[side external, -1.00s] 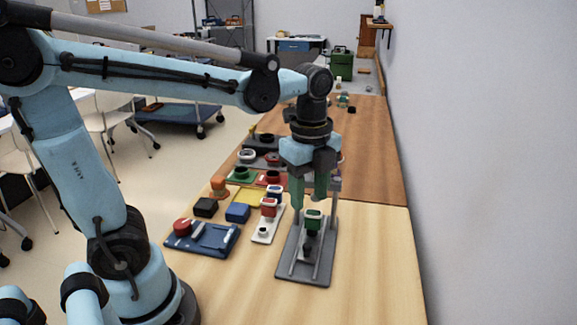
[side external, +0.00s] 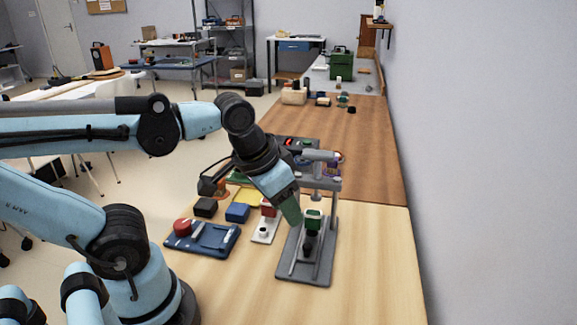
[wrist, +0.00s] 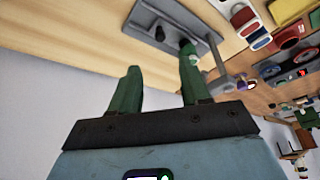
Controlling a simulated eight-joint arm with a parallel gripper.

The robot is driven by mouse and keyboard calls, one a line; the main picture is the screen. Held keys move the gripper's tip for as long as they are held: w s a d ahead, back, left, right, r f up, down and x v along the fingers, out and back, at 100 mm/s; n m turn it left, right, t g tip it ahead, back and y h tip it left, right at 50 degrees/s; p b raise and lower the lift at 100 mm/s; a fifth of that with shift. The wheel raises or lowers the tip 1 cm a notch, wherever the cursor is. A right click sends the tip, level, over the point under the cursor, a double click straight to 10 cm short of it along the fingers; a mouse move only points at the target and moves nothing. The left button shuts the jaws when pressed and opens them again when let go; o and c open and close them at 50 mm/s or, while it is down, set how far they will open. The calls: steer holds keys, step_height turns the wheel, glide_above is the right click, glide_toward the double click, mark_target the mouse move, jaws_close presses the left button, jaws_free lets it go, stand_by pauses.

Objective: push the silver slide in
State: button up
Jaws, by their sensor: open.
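A grey fixture stands on the light wooden table, with a flat base plate (side external: 288,268), upright posts and a crossbar. A silver cylinder (side external: 319,156) lies across its top; I cannot tell for sure that this is the silver slide. My gripper (side external: 295,215) is tilted, just left of the fixture, with green fingers. In the wrist view my gripper (wrist: 160,60) is open and empty, and the fixture's plate (wrist: 178,14) shows beyond the right finger. Contact with the fixture cannot be told.
A blue board (side external: 205,240) with a red knob, a white strip (side external: 262,232), a blue block (side external: 238,212) and a black block (side external: 205,207) lie left of the fixture. More devices stand behind. A wall rises on the right; the table's front right is clear.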

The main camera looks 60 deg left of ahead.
mark_target(306, 245)
steer(key=shift+x, duration=5.9)
steer(key=shift+c, duration=0.4)
jaws_close()
steer(key=shift+a, duration=0.1)
